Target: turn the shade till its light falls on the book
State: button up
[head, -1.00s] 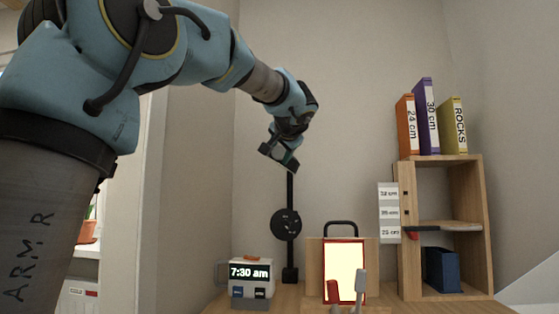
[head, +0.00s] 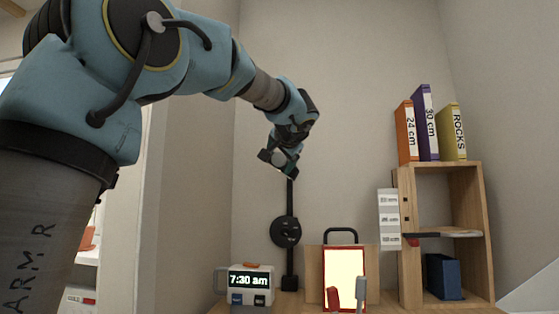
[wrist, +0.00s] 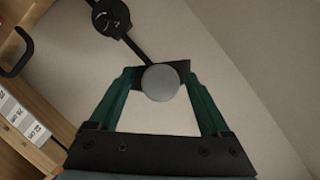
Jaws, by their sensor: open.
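The lamp's black post (head: 290,255) stands on the desk by the back wall, with a black round disc partway up. Its upper end is hidden behind my gripper (head: 279,163) in the head view. In the wrist view a pale grey round piece (wrist: 161,83), with a dark bracket behind it, lies between the fingertips of my gripper (wrist: 160,76). I cannot tell whether this is the shade or its knob. The jaws are open around it; contact is unclear. A red-bordered bright cream panel (head: 344,275), apparently the book, stands upright on the desk, right of the post.
A clock (head: 248,284) reading 7:30 am stands left of the post. A wooden shelf (head: 478,240) with upright binders on top stands at right. Red and grey upright pieces stand before the panel. A black handle (head: 341,233) rises behind it. The wall above is clear.

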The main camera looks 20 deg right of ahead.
jog(key=v, duration=1)
jog(key=shift+s+b, duration=0.35)
jog(key=shift+s, duration=0.05)
jog(key=shift+r, duration=0.1)
